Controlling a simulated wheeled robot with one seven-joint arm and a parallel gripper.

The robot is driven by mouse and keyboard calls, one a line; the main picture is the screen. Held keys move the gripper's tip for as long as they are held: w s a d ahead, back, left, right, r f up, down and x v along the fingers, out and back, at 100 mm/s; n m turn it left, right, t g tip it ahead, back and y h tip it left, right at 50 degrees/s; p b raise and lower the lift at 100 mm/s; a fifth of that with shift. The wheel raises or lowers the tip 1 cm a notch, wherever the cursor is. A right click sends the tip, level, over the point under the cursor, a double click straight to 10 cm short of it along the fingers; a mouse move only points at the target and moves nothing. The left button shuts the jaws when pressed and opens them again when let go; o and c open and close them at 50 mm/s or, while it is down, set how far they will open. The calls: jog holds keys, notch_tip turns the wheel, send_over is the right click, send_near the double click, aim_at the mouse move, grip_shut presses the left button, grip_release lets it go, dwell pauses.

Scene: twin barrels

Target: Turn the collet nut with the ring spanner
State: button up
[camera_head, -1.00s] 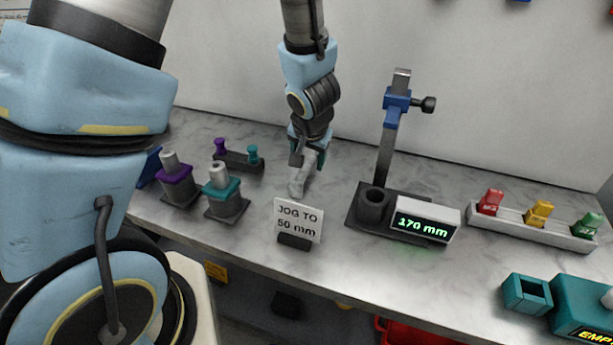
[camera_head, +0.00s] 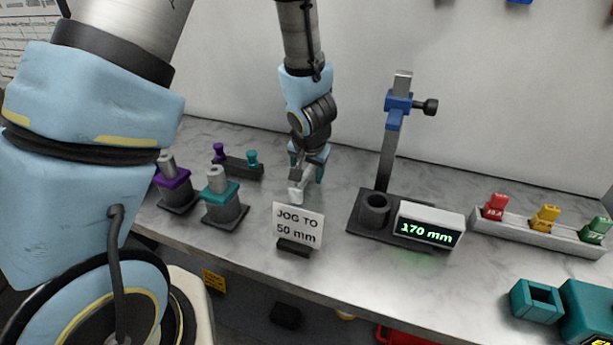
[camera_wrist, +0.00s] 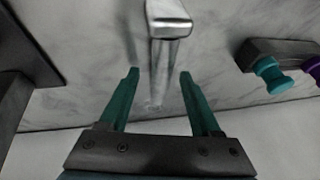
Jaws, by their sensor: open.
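My gripper (camera_head: 307,180) points down over the bench, behind the "JOG TO 50 mm" card and right of the teal-collared barrel. In the wrist view its two teal fingers (camera_wrist: 160,73) stand apart. A plain silver metal piece (camera_head: 296,191) is at the fingers; the wrist view shows its block-like end (camera_wrist: 169,25) beyond the fingertips and its narrow shank between them, with gaps either side. I cannot tell whether it is the ring spanner; no ring shows. Two barrels, purple-collared (camera_head: 174,184) and teal-collared (camera_head: 222,197), stand at left with grey cylindrical tops. I cannot identify the collet nut.
The card (camera_head: 298,225) stands near the front edge. A dark stand (camera_head: 388,150) with a cup and a "170 mm" display (camera_head: 430,228) is right of my gripper. A knob rack (camera_head: 237,166) is behind the barrels. A tray of coloured pieces (camera_head: 538,230) and a teal box (camera_head: 536,301) are further right.

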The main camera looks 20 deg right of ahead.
dwell(0.3)
grip_shut()
dwell(0.4)
dwell(0.3)
